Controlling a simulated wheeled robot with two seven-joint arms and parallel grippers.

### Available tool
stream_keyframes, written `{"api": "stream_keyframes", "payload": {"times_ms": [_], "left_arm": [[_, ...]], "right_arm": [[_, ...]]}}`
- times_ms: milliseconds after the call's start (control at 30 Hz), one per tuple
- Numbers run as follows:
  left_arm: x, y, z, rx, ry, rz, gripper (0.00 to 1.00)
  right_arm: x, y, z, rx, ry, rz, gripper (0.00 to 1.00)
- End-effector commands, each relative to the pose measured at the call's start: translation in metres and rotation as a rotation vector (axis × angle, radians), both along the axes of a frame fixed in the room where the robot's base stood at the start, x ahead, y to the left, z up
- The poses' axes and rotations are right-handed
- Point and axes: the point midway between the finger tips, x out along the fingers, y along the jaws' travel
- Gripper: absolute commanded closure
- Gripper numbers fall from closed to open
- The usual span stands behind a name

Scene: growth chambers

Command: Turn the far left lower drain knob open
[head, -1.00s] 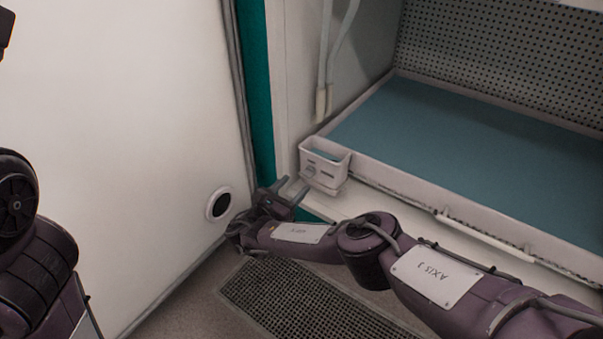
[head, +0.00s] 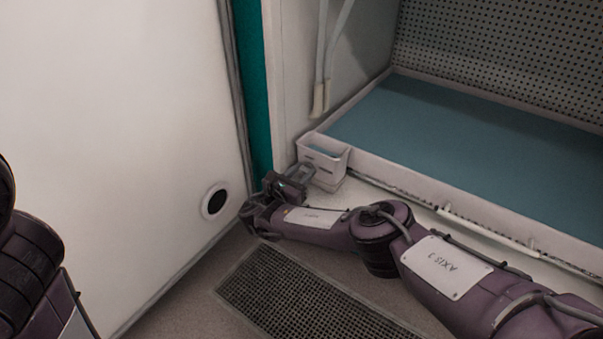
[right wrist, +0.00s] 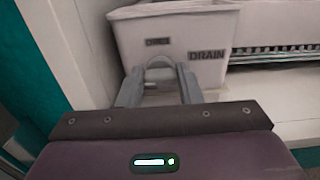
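A small white drain box (head: 325,152) sits at the left front corner of the chamber's tray. In the right wrist view its front (right wrist: 182,45) carries a "DRAIN" label and a smaller, unreadable label. A grey rounded knob (right wrist: 160,64) is low on that front, below the small label. My right gripper (head: 303,174) is at the box front in the head view. In the right wrist view its two grey fingers (right wrist: 161,75) stand on either side of the knob, very near it. Whether they press on it cannot be told. My left gripper is out of view.
A blue-green tray floor (head: 460,135) lies right of the box, with a white rail (head: 490,232) along its front. Two pale hoses (head: 320,70) hang above the box. A white wall (head: 110,130) with a round port (head: 215,201) is at left. A floor grate (head: 300,295) lies below.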

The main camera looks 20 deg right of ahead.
Motion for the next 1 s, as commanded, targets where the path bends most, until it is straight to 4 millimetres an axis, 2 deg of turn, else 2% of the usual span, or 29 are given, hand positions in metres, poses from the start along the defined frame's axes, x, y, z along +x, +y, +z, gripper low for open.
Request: {"api": "stream_keyframes", "payload": {"times_ms": [467, 1000], "left_arm": [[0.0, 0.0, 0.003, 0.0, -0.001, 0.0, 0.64], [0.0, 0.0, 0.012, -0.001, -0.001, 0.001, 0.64]], "right_arm": [[-0.001, 0.0, 0.0, 0.055, -0.069, 0.001, 0.91], [-0.002, 0.0, -0.001, 0.343, -0.437, 0.001, 0.91]]}}
